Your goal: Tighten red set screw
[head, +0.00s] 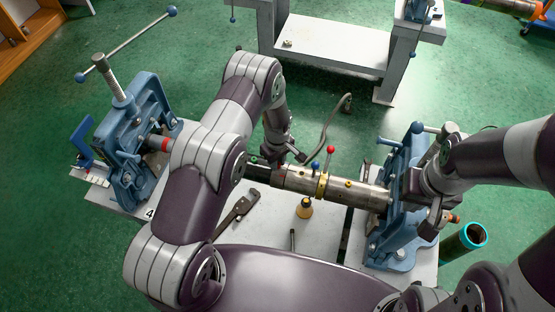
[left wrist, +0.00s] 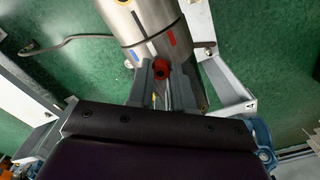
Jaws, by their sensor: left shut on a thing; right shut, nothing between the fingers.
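The metal pipe assembly (head: 350,192) lies level between two blue vises, with a yellow ring (head: 322,186) around it. My left gripper (head: 285,160) is above the pipe's left part. In the left wrist view my left gripper (left wrist: 162,85) is shut on the red set screw (left wrist: 161,68), whose red head with a dark socket shows between the fingertips. Blue, white, red and black marks show on the pipe (left wrist: 150,25) beside it. My right gripper (head: 433,210) is shut and empty at the right vise (head: 397,205); its fingertips are hard to make out.
The left vise (head: 135,130) has a long bar handle. A red ball (head: 331,149) and a blue ball (head: 316,166) stand on stems near the ring. A teal-rimmed tube (head: 473,235) stands at right.

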